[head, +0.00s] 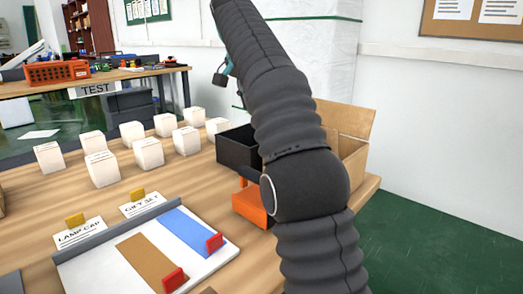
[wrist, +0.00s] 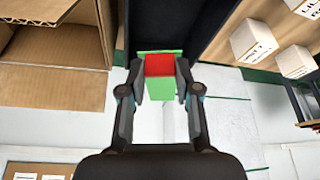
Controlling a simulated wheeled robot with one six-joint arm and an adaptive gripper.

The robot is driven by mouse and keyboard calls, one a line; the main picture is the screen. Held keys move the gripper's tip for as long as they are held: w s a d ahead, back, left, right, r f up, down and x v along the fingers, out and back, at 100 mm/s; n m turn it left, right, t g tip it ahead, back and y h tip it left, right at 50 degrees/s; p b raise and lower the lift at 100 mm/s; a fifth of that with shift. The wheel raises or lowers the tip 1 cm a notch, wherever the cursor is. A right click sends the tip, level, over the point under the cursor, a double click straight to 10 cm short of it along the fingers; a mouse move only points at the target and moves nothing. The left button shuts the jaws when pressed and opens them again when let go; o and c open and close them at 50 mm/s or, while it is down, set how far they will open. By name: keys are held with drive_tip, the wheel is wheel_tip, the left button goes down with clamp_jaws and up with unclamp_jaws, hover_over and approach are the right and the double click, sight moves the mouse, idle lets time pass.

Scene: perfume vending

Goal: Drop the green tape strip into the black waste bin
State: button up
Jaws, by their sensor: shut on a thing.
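The green tape strip (wrist: 158,95) with a red end tab (wrist: 159,65) is between the fingers of my gripper (wrist: 160,75) in the wrist view. My gripper is shut on the red tab, and green shows on both sides of it. The black waste bin (head: 237,152) stands on the table beside the cardboard box in the head view, partly hidden by my arm. In the wrist view a black surface, seemingly the bin (wrist: 165,20), lies beyond the fingertips. I cannot tell whether the strip is inside its opening.
An open cardboard box (head: 352,125) stands right of the bin. Several white boxes (head: 148,153) stand to the left. A white board (head: 95,270) with blue and brown strips lies in front. An orange holder (head: 250,205) sits by my arm.

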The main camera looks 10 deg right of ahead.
drive_tip(key=shift+d+f, duration=0.1)
drive_tip(key=shift+f, duration=2.8)
drive_tip(key=o, duration=0.8)
drive_tip(key=shift+o, duration=0.2)
drive_tip(key=shift+r, duration=0.1)
drive_tip(key=v, duration=0.7)
drive_tip(key=shift+r, duration=0.2)
drive_tip(key=shift+s, duration=0.15)
